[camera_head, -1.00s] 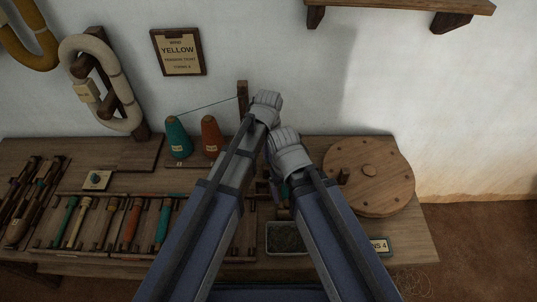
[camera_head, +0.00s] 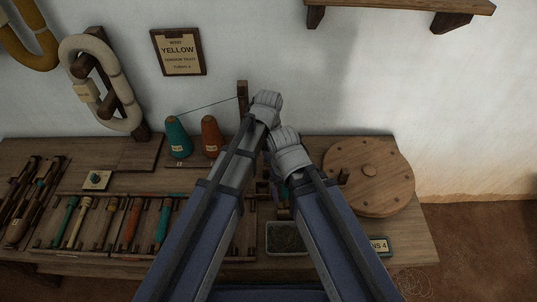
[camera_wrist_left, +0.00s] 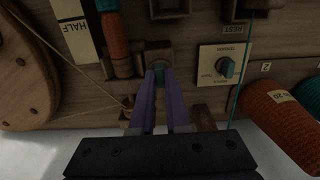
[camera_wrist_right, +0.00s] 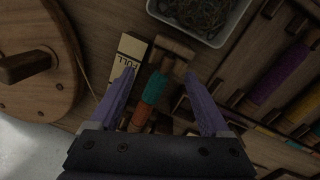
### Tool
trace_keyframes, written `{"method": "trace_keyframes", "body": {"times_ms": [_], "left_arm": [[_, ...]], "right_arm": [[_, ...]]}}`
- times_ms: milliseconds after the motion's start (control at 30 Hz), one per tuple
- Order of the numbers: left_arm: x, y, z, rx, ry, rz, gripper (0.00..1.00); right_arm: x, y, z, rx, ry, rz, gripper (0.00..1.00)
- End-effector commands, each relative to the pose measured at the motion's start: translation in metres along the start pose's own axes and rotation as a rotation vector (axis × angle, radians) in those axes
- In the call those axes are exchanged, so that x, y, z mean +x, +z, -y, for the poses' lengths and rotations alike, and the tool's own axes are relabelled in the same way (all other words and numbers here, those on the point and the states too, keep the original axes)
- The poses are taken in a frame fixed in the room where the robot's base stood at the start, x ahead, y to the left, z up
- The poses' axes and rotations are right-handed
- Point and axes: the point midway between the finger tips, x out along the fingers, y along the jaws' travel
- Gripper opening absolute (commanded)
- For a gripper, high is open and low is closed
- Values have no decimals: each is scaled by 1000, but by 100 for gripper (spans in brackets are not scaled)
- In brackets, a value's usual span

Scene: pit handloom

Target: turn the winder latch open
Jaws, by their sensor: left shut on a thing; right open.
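In the head view my forearms hide most of the winder and both grippers.
A round wooden wheel (camera_head: 368,177) stands at the right of the bench. A grey tray (camera_head: 284,240) is at the front. Teal (camera_head: 178,138) and orange cones (camera_head: 211,136) stand behind. A tension knob (camera_wrist_left: 225,68) is right of my left fingers. Several bobbins lie at left.

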Motion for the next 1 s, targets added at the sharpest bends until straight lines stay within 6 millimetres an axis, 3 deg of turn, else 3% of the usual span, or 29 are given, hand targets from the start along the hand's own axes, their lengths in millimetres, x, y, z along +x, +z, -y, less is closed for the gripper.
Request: {"method": "trace_keyframes", "body": {"times_ms": [467, 500, 767, 1000], "left_arm": [[0, 0, 0, -14, 0, 1, 0], [0, 0, 0, -14, 0, 1, 15], [0, 0, 0, -13, 0, 0, 44], [0, 0, 0, -12, 0, 0, 44]], "right_arm": [[0, 0, 0, 0, 0, 0, 81], [0, 0, 0, 0, 0, 0, 81], [0, 0, 0, 0, 0, 0, 81], [0, 0, 0, 0, 0, 0, 81]]}}
